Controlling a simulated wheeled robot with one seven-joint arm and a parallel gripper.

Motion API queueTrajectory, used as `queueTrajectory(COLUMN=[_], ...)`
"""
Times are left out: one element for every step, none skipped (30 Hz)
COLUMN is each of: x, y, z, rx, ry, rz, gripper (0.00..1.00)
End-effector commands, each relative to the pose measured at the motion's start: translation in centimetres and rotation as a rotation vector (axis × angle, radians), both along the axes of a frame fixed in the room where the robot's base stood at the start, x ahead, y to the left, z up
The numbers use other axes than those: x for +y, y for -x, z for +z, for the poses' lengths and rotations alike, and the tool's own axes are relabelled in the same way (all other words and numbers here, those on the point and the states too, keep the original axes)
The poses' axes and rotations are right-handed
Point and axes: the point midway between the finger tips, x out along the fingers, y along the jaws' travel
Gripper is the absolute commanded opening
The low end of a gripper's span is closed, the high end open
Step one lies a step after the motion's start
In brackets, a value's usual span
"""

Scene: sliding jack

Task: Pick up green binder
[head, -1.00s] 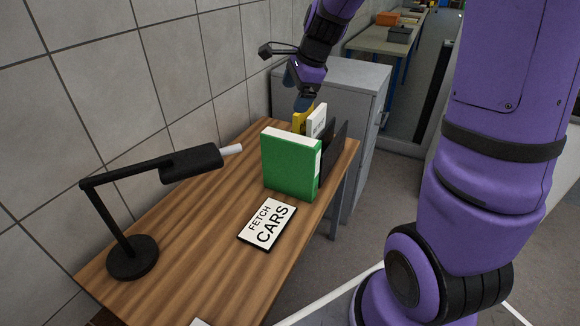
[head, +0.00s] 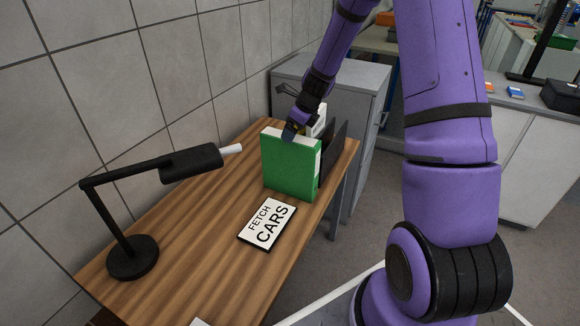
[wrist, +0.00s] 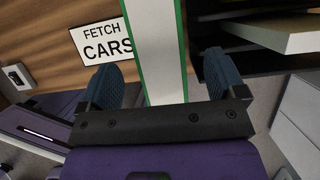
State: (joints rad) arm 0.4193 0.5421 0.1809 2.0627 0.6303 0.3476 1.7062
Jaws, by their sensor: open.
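The green binder (head: 288,168) stands upright on the wooden desk, its green side towards the head camera. In the wrist view its pale top (wrist: 162,70) with green edges runs between my two fingers. My gripper (head: 291,130) is at the binder's top edge in the head view. In the wrist view my gripper (wrist: 160,78) is open, with one blue finger on each side of the binder and gaps visible beside it. Whether the fingertips reach below the top edge is hard to tell.
A white binder (head: 319,119) and a dark holder (head: 336,147) stand close behind the green one. A "FETCH CARS" sign (head: 267,224) lies in front. A black lamp (head: 132,255) stands left on the desk (head: 205,235). A grey cabinet (head: 352,85) is behind.

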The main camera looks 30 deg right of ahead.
Motion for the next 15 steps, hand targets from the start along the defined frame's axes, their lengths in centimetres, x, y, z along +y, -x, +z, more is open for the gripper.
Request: queueTrajectory(x=[0.1, 0.2, 0.2, 0.2, 0.2, 0.3, 0.4, 0.4, 0.6, 0.7, 0.7, 0.9, 1.0, 1.1, 1.2], y=[-0.2, -0.2, -0.3, -0.3, -0.3, -0.4, -0.5, -0.6, -0.7, -0.8, -0.9, -1.1, -1.2, -1.4, -1.5], z=[-0.4, -0.6, -0.8, -0.9, -1.0, -1.2, -1.5, -1.7, -2.2, -2.6, -3.0, -3.5, -3.9, -4.3, -4.7], rx=[0.0, 0.0, 0.0, 0.0, 0.0, 0.0, 0.0, 0.0, -0.001, 0.001, 0.001, 0.0, 0.001, 0.001, 0.0], ry=[0.0, 0.0, 0.0, 0.0, 0.0, 0.0, 0.0, 0.0, -0.001, -0.001, -0.002, 0.0, -0.001, -0.001, 0.0], rz=[0.0, 0.001, 0.001, 0.001, 0.001, 0.001, 0.001, 0.001, 0.001, 0.002, 0.001, 0.001, 0.002, 0.002, 0.001], gripper=[0.89, 0.89, 0.89, 0.89, 0.89, 0.89, 0.89, 0.89, 0.89, 0.89, 0.89, 0.89, 0.89, 0.89, 0.89])
